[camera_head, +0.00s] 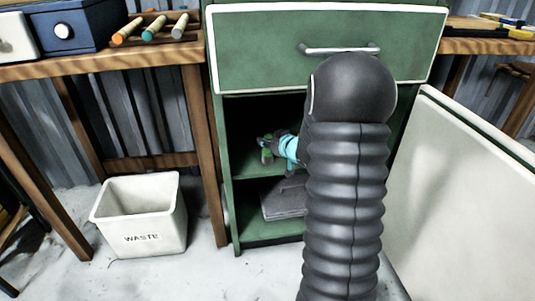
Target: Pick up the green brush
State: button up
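My gripper (270,144) reaches left into the open green cabinet, at its upper shelf. My wrist has turquoise bands, and my black arm covers the right part of the opening. A small green object (267,156), which looks like the green brush, is right at the fingertips, low over the shelf. It is too small and dark to tell whether the fingers are shut on it or only beside it. Much of the shelf's right side is hidden behind my arm.
The green cabinet (265,50) has a shut drawer above the opening. Its white door (465,185) stands open at right. A grey flat object (285,202) lies on the lower shelf. A white waste bin (142,218) stands on the floor at left, below a wooden bench (130,57).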

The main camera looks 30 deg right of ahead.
grip_shut()
jog(key=shift+r, duration=0.1)
notch_tip(320, 180, up, 10)
jog(key=p, duration=0.3)
